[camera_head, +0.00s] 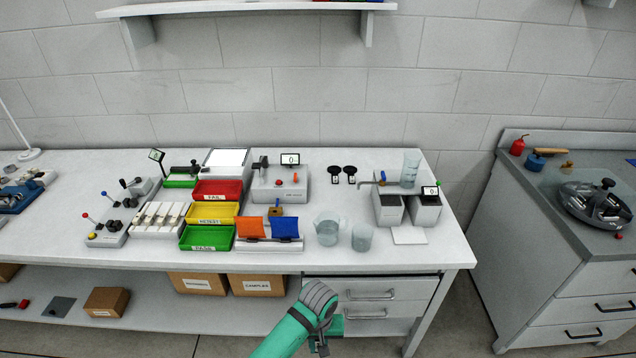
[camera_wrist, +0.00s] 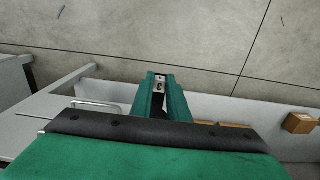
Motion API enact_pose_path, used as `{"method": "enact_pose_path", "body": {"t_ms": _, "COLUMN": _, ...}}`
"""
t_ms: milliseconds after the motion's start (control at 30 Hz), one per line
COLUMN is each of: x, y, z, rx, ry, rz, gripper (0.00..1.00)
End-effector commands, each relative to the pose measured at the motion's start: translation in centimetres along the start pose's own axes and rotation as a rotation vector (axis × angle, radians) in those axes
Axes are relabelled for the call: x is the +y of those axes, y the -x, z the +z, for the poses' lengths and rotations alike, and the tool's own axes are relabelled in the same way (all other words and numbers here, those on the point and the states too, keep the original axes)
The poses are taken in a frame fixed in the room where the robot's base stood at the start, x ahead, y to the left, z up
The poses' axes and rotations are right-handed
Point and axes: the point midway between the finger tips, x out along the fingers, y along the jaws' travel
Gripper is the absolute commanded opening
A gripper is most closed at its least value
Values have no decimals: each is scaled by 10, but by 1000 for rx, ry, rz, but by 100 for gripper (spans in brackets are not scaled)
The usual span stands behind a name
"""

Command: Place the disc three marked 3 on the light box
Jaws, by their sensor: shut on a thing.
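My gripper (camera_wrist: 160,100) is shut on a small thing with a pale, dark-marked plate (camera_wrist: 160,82). It looks like the tab of a disc; the mark is not readable and the rest is mostly hidden by the jaws. In the head view my gripper (camera_head: 320,343) is low, in front of the bench drawers and below the tabletop. Two black discs with white labels (camera_head: 335,171) (camera_head: 351,171) stand on the bench; their numbers are too small to read. A bright white panel in a grey frame (camera_head: 227,157), apparently the light box, lies at the back of the bench, left of middle.
Red, yellow and green trays (camera_head: 206,238) stand in front of the panel. An orange and blue rack (camera_head: 268,246) and two glass beakers (camera_head: 327,230) are near the front edge. A device with a display (camera_head: 281,184) stands right of the panel. Bare tabletop shows at front right.

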Motion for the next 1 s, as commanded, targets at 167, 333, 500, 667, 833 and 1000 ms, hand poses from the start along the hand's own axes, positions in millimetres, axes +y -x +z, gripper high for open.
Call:
{"method": "enact_pose_path", "body": {"t_ms": 167, "x": 1, "y": -53, "z": -1, "rx": -5, "ry": 3, "rz": 1, "gripper": 0}}
{"method": "enact_pose_path", "body": {"t_ms": 333, "x": 5, "y": -70, "z": -8, "rx": 11, "ry": -4, "rz": 7, "gripper": 0}}
{"method": "enact_pose_path", "body": {"t_ms": 500, "x": 9, "y": -66, "z": -14, "rx": 24, "ry": -8, "rz": 10, "gripper": 0}}
{"method": "enact_pose_path", "body": {"t_ms": 667, "x": 8, "y": -66, "z": -14, "rx": 23, "ry": -7, "rz": 10, "gripper": 0}}
{"method": "enact_pose_path", "body": {"t_ms": 833, "x": 3, "y": -70, "z": -8, "rx": 9, "ry": 0, "rz": 5, "gripper": 0}}
{"method": "enact_pose_path", "body": {"t_ms": 1000, "x": 1, "y": -71, "z": -5, "rx": 3, "ry": 1, "rz": 2, "gripper": 0}}
